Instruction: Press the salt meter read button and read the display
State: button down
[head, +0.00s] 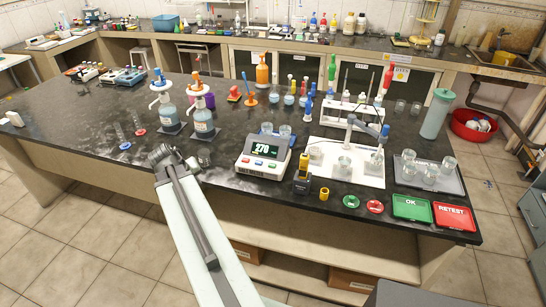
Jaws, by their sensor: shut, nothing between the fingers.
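A white bench meter (263,156) stands near the bench's front edge, its lit green display (265,149) reading what looks like 270. Red and green buttons show on its sloped front. Right of it stands a small yellow-and-black handheld device (302,176); its face is too small to read. No label shows which of the two is the salt meter. My gripper (163,154) is at the far end of my arm, by the front edge, well left of both devices. It is shut and empty, its fingers small and hard to make out.
Green OK (411,207) and red RETEST (455,216) pads lie at the front right. Two blue-liquid dispenser bottles (202,120) stand behind my gripper. A yellow cap (324,193) sits beside the handheld.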

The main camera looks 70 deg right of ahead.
jog(key=s+d+r+m+g+h+p, duration=0.1)
jog(key=s+d+r+p, duration=0.15)
jog(key=s+d, duration=0.4)
jog(key=s+d+r+m+g+h+p, duration=0.1)
jog(key=s+d+r+m, duration=0.1)
jog(key=s+d+r, duration=0.35)
notch_tip(320, 180, up, 3)
jog(key=m+g+h+p, duration=0.1)
jog(key=p, duration=0.1)
send_over(271, 166)
jog(key=shift+a+f, duration=0.1)
jog(key=shift+f, duration=0.15)
jog(key=shift+f, duration=0.1)
notch_tip(271, 166, down, 9)
jog(key=b, duration=0.9)
jog(key=shift+f+b, duration=0.25)
jog(key=shift+b, duration=0.2)
